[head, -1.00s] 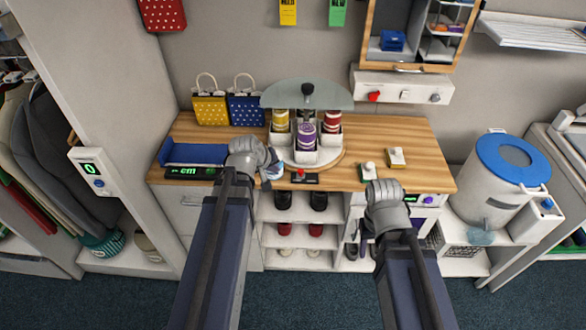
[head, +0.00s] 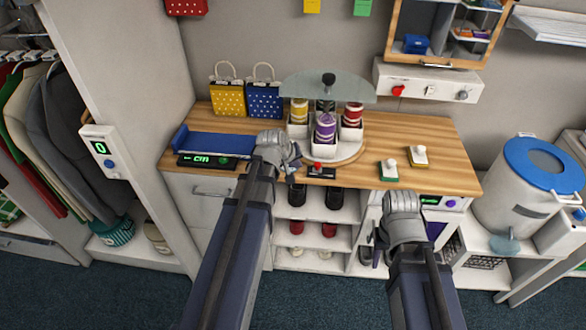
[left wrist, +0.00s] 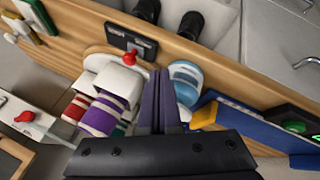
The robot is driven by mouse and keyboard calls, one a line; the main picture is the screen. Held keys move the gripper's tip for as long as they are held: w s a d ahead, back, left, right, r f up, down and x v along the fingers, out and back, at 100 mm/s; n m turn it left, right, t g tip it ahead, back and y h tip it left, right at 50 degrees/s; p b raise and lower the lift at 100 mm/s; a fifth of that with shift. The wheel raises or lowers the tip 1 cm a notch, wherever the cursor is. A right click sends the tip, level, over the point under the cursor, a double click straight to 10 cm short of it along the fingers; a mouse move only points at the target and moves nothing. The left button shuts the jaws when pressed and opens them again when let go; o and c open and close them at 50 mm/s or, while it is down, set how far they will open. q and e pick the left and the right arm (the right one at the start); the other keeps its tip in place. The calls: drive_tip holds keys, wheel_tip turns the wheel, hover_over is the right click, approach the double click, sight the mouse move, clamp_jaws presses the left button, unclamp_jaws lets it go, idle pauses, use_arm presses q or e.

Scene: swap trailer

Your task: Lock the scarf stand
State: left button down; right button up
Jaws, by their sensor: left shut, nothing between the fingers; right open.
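The scarf stand (head: 346,158) is a round turntable on the wooden counter, with rolled scarves in white bins under a glass top with a black knob. At its front edge is a black plate with a red knob (head: 317,167); the knob also shows in the left wrist view (left wrist: 129,59). My left gripper (head: 291,173) is shut and empty, just left of the red knob and apart from it. Its dark fingers (left wrist: 166,100) point toward the counter in the left wrist view. My right gripper (head: 377,250) is open, low in front of the counter.
A light blue and white item (left wrist: 186,80) lies close beside my left fingers. A blue tray (head: 215,143) and a green display (head: 205,161) are left of the stand. Two stamp-like blocks, green (head: 389,172) and yellow (head: 419,157), stand right.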

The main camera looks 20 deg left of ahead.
sight(314, 168)
use_arm(q)
drive_tip(key=w+d+f, duration=0.1)
drive_tip(key=w+d+f+b, duration=0.1)
drive_tip(key=w, duration=0.1)
drive_tip(key=shift+w+f, duration=0.15)
drive_tip(key=shift+f, duration=0.1)
drive_tip(key=shift+w+d+b, duration=0.3)
drive_tip(key=shift+w+d, duration=0.05)
drive_tip(key=shift+d, duration=0.15)
use_arm(e)
wheel_tip(314, 168, down, 3)
drive_tip(key=shift+r, duration=0.2)
use_arm(q)
drive_tip(key=d, duration=0.1)
drive_tip(key=w+d, duration=0.1)
drive_tip(key=d, duration=0.1)
drive_tip(key=shift+d, duration=0.3)
drive_tip(key=shift+s, duration=0.1)
